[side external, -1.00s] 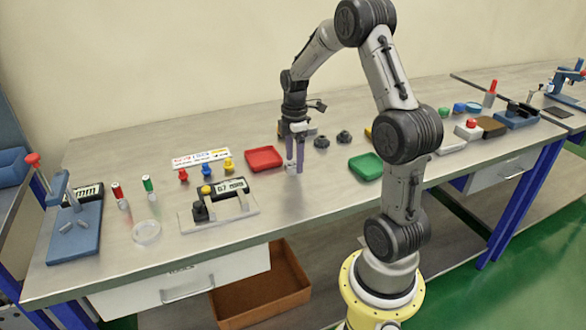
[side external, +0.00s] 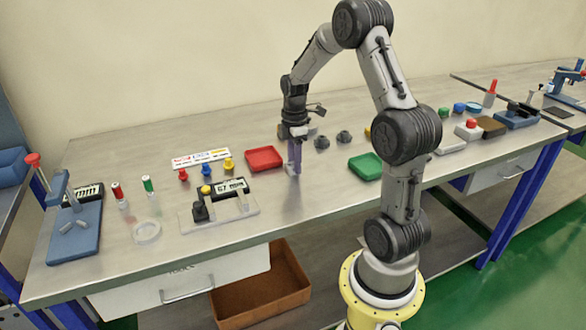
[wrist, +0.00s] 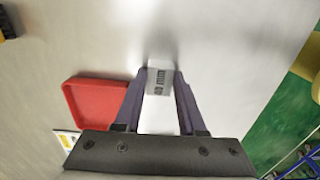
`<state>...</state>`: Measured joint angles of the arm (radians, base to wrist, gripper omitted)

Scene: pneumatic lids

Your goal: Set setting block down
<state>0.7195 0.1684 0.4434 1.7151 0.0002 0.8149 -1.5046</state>
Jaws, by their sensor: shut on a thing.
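The setting block (wrist: 160,82) is a small grey block with dark "mm" lettering on its face. In the wrist view it sits between the two purple fingertips of my gripper (wrist: 160,92), which are shut on it. In the side external view my gripper (side external: 295,158) points down over the bench, just right of the red tray.
A red tray (side external: 264,159) lies just left of my gripper. A gauge stand with a display (side external: 220,209) is in front of it, left. Dark round parts (side external: 344,137) and a green tray (side external: 366,167) lie to the right. The bench front below my gripper is clear.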

